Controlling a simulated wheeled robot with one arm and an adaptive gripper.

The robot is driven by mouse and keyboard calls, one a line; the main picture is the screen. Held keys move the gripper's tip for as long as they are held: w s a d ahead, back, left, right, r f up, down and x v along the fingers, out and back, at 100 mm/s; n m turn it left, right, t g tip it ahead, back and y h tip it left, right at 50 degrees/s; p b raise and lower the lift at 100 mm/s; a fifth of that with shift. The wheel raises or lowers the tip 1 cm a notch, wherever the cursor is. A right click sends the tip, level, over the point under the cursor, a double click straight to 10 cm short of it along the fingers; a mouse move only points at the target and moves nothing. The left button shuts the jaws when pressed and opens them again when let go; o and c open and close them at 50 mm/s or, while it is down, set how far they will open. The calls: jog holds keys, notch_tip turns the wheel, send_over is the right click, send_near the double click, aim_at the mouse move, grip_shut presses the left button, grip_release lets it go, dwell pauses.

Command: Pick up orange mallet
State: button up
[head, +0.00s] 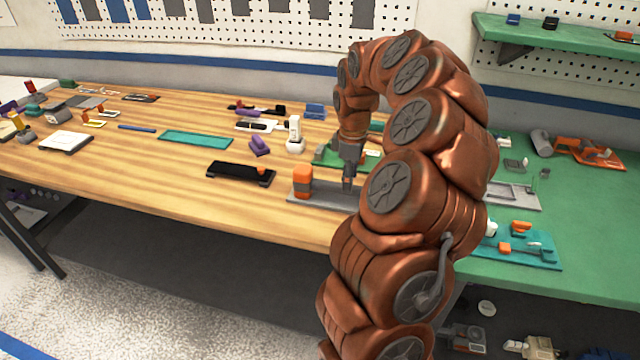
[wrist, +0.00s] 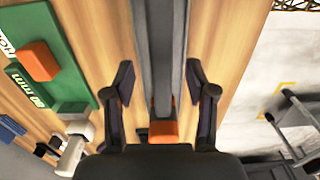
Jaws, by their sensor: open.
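The orange mallet (head: 303,182), as far as I can tell, stands at the left end of a grey tray near the front edge of the wooden table. It shows as a rounded orange block. In the wrist view its orange part (wrist: 163,131) is at bottom centre, partly hidden by my gripper's body. My gripper (head: 348,184) points down over the grey tray (head: 325,195), right of the orange block. In the wrist view my gripper (wrist: 160,85) is open, with its fingers on either side of the long grey strip. Nothing is held. My arm hides the tray's right end.
A green tray (wrist: 72,50) with an orange block (wrist: 38,62) lies beside the grey tray. A black tray (head: 240,173) and a white-grey object (head: 295,135) are to the left. Orange tools (head: 588,150) lie on the green table. The table's front edge is close.

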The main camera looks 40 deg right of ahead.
jog(key=shift+a+f+p, duration=0.2)
jog(key=shift+f+p, duration=0.75)
jog(key=shift+f, duration=1.4)
jog(key=shift+c, duration=0.4)
grip_shut()
